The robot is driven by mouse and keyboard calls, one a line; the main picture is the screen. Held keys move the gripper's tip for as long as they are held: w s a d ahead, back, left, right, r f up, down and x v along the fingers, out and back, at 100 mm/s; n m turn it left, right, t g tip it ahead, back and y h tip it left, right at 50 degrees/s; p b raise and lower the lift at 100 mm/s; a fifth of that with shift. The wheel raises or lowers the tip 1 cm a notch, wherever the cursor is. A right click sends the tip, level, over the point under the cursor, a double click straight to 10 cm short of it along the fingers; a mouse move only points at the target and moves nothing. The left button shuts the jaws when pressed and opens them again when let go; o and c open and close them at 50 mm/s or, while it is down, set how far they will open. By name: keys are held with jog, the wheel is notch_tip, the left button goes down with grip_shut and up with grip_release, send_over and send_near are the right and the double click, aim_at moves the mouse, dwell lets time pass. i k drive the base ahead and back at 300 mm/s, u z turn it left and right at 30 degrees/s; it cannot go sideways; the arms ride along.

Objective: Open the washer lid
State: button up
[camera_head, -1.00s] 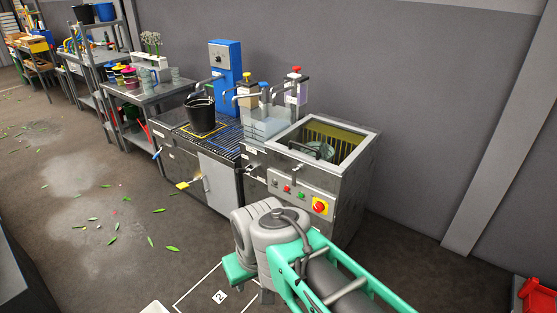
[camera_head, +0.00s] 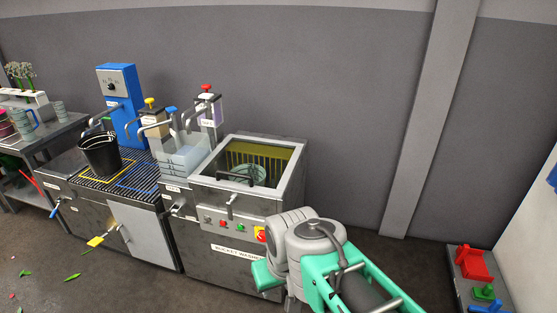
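The bucket washer (camera_head: 235,262) is a grey metal cabinet in the middle of the head view, labelled on its front. Its top has a pale square frame (camera_head: 293,178) around a yellowish, slatted inside, where a round grey-green thing (camera_head: 250,172) shows. A grey bar handle (camera_head: 236,177) lies near the frame's front left, and another handle (camera_head: 232,204) sticks out at the front. I cannot tell whether a clear lid covers the opening. My grey and green arm is in front of the washer's lower right; my gripper is not visible.
The washer's front panel has small buttons and a red knob on yellow (camera_head: 261,234). To its left are clear trays (camera_head: 183,160), pump dispensers, a black bucket (camera_head: 100,155) on a grated counter and a blue unit (camera_head: 121,104). Floor at right is clear up to a low stand with red parts (camera_head: 470,263).

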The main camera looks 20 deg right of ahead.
aim_at(196, 176)
jog(key=z, duration=0.4)
jog(key=i, duration=0.8)
jog(key=u, duration=0.65)
jog(key=i, duration=0.75)
jog(key=u, duration=0.85)
